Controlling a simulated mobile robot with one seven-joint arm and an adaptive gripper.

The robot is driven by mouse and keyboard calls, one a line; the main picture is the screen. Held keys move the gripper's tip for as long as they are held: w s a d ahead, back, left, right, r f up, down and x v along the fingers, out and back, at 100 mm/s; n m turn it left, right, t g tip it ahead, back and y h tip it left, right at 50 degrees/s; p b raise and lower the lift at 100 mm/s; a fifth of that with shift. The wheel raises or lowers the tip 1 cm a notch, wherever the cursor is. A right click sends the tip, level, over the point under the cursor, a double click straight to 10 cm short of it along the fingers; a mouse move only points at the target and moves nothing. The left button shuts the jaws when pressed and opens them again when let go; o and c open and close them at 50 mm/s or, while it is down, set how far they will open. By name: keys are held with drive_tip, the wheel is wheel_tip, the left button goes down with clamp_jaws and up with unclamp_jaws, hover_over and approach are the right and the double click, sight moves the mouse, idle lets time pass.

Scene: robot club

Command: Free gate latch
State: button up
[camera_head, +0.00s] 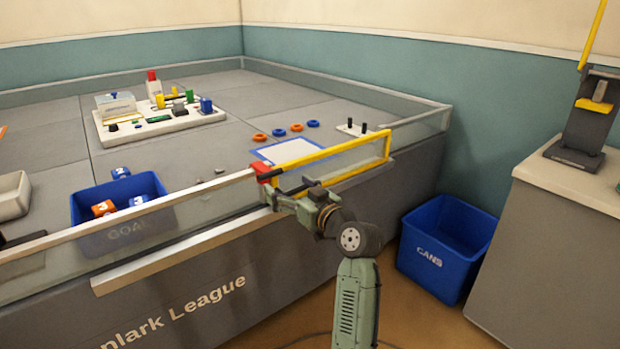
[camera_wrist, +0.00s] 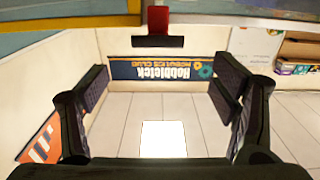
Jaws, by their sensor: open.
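The yellow-framed gate (camera_head: 388,147) stands in the clear rail of the raised field. A small red latch block (camera_head: 263,169) sits at the gate's left end, on top of the rail. In the wrist view the red latch (camera_wrist: 158,18) shows at top centre, with a dark flat piece (camera_wrist: 157,41) below it. My gripper (camera_head: 277,190) is at the rail's outer side, close to the latch. In the wrist view my gripper (camera_wrist: 160,82) has its fingers wide apart with nothing between them. The latch appears beyond and above the fingertips; contact cannot be told.
A blue goal bin (camera_head: 152,189) with several blocks stands inside the rail at left. A white board (camera_head: 160,125) with parts lies further back. A blue cans bin (camera_head: 452,215) and a grey cabinet (camera_head: 550,245) stand at right. Floor between is clear.

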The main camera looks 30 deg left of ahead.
sight(272, 174)
drive_tip(key=shift+o, duration=0.6)
drive_tip(key=shift+w+f, duration=0.3)
drive_tip(key=shift+o, duration=0.3)
drive_tip(key=p+x, duration=0.1)
drive_tip(key=x, duration=0.9)
drive_tip(key=shift+a+r, duration=0.1)
drive_tip(key=shift+a, duration=0.15)
drive_tip(key=shift+c, duration=0.3)
drive_tip(key=c, duration=1.6)
drive_tip(key=shift+r+p, duration=0.1)
drive_tip(key=shift+p, duration=0.2)
drive_tip(key=shift+c, duration=0.2)
